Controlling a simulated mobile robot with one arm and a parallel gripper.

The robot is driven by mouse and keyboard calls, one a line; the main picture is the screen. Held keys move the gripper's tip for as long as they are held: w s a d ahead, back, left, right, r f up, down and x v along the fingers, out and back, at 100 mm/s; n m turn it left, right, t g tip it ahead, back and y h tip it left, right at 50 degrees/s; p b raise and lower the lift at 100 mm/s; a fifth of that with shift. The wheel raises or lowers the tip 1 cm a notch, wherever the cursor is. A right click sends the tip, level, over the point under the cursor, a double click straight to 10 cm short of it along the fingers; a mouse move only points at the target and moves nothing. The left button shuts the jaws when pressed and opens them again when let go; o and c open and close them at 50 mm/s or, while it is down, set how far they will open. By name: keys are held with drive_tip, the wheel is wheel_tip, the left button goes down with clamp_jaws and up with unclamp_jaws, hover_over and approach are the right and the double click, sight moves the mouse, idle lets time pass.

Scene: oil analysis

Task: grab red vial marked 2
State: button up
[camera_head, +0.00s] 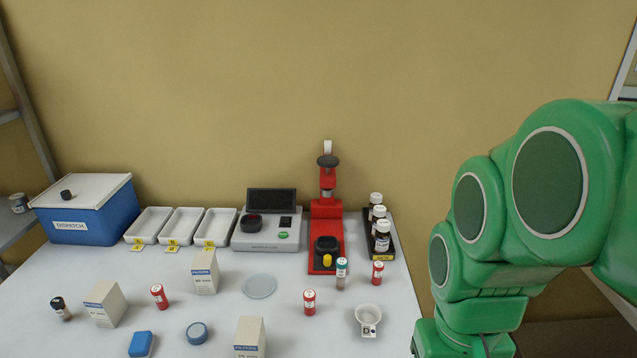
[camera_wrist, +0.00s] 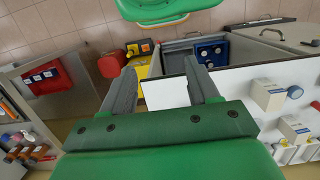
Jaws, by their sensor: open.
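Three red vials with white labelled tops stand on the white table in the head view: one at the left (camera_head: 158,296), one near the middle (camera_head: 309,302) and one at the right (camera_head: 377,273). The marks on them are too small to read, so I cannot tell which is marked 2. My gripper (camera_wrist: 160,68) shows in the wrist view, open, with nothing between its fingers. The head view shows my arm at the right but not the gripper's fingers.
White boxes (camera_head: 104,304), a blue dispatch bin (camera_head: 88,212), white trays (camera_head: 150,225), a red press (camera_head: 327,220) and a black bottle rack (camera_head: 389,250) share the table.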

drive_tip(key=w+a+m+y, duration=0.4)
drive_tip(key=w+a+y, duration=0.1)
drive_tip(key=w+a, duration=0.35)
drive_tip(key=m+t+y, duration=0.4)
drive_tip(key=m+y, duration=0.4)
drive_tip(key=m, duration=0.8)
hover_over(309, 301)
drive_tip(key=d, duration=0.6)
drive_tip(key=f, duration=2.1)
drive_tip(key=shift+w+a+f, duration=0.15)
drive_tip(key=shift+w, duration=0.15)
drive_tip(key=shift+x, duration=1.3)
drive_tip(key=shift+w+a+f, duration=0.1)
drive_tip(key=shift+w+a, duration=0.05)
drive_tip(key=shift+a, duration=0.75)
drive_tip(key=shift+w+a+f, duration=0.1)
drive_tip(key=shift+a, duration=0.8)
drive_tip(key=shift+x, duration=0.8)
drive_tip(key=shift+w, duration=0.1)
